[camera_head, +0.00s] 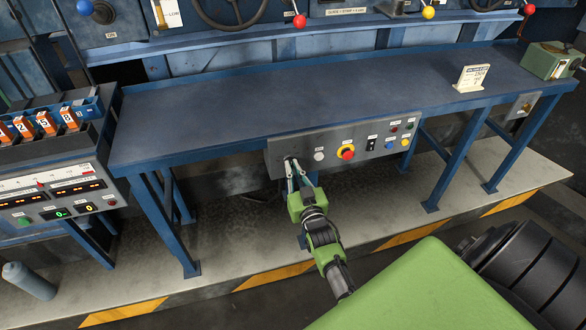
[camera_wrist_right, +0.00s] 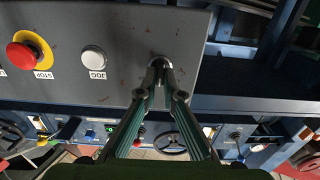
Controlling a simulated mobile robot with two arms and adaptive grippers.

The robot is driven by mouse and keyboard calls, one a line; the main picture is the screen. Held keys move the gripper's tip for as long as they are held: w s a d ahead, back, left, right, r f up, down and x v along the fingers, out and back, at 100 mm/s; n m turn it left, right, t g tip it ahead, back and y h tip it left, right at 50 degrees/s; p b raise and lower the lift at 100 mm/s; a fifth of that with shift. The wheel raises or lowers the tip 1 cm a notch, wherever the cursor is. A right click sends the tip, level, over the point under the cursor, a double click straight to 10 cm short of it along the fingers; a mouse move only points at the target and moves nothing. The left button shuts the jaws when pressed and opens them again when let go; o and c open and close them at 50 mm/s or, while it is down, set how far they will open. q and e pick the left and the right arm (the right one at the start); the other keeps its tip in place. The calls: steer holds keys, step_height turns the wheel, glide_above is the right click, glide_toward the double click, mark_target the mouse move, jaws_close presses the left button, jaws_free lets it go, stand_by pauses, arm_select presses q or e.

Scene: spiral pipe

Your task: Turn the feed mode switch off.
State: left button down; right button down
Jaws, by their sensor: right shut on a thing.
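A grey control panel (camera_head: 330,165) hangs under the front edge of the blue bench. At its left end is a small metal switch (camera_wrist_right: 159,61), mostly covered by my fingertips; I see no readable label on it, so I cannot confirm it is the feed mode switch. My right gripper (camera_head: 292,163) is shut on this switch; the wrist view shows both fingertips (camera_wrist_right: 158,68) meeting around it. Which way the switch points cannot be told. My left gripper is not in view.
Beside the switch are a white JOG button (camera_wrist_right: 93,58) and a red STOP button (camera_head: 347,153) on yellow. A black switch (camera_head: 371,143) and several coloured buttons sit further right. The bench top (camera_head: 290,105) is mostly clear, with a small sign (camera_head: 472,78) and green box (camera_head: 545,62).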

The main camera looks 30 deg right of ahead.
steer(key=shift+f, duration=0.1)
steer(key=c, duration=2.2)
jaws_free()
steer(key=v, duration=1.2)
steer(key=shift+a, duration=0.1)
steer(key=s+a+f+n+g+y, duration=0.1)
steer(key=s+a+f+g+y, duration=0.2)
steer(key=f, duration=0.7)
steer(key=s+a+f+n+g, duration=0.15)
steer(key=s+a+f, duration=0.35)
steer(key=f, duration=0.5)
steer(key=s+a+f+n+g+y, duration=0.1)
steer(key=s+a+f+g+y, duration=0.2)
steer(key=f, duration=0.7)
steer(key=s+f+g, duration=0.3)
steer(key=s+f, duration=0.2)
steer(key=s, duration=0.4)
steer(key=s+f+n+g, duration=0.1)
steer(key=s+f, duration=0.4)
steer(key=s, duration=0.5)
steer(key=s+f+n+g, duration=0.1)
steer(key=s+f+g, duration=0.3)
steer(key=s, duration=0.6)
steer(key=shift+s+d+f+g+h, duration=0.2)
steer(key=shift+d+f+g+h, duration=0.2)
steer(key=shift+f, duration=0.2)
